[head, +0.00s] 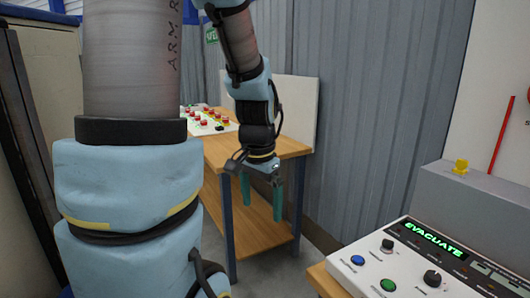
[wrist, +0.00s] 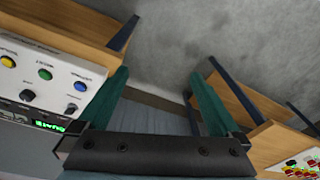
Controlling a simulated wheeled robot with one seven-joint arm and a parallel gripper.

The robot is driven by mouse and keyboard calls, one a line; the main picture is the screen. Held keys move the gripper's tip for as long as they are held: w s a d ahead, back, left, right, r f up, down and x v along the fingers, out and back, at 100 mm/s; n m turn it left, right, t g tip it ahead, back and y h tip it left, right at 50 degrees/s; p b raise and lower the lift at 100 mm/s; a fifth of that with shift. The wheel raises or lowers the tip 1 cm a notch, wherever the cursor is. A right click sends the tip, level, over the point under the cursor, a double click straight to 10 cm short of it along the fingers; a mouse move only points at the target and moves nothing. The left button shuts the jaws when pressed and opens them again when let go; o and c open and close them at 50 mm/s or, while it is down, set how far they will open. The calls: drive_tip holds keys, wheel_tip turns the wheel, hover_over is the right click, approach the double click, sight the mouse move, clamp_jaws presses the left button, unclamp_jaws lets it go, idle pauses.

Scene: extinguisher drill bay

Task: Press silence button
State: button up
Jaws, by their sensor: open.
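A white control panel (head: 412,262) stands at the lower right in the head view, with a lit green display reading EVACUATE (head: 434,239). It carries a blue button (head: 357,260), a green button (head: 388,285) and black knobs. The wrist view shows the panel at the left, with a yellow button (wrist: 8,62), the green button (wrist: 45,74) and the blue button (wrist: 80,86). The button labels are too small to read, so I cannot tell which one is silence. My gripper (head: 261,212) is open and empty, pointing down, left of the panel and apart from it.
A wooden table (head: 290,147) with a shelf stands behind my gripper, bearing another board with several red buttons (head: 205,122). A corrugated grey wall (head: 350,110) runs behind. Floor shows between the tables.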

drive_tip(key=s+a+f+n, duration=0.3)
drive_tip(key=a+n, duration=0.3)
drive_tip(key=shift+n, duration=0.4)
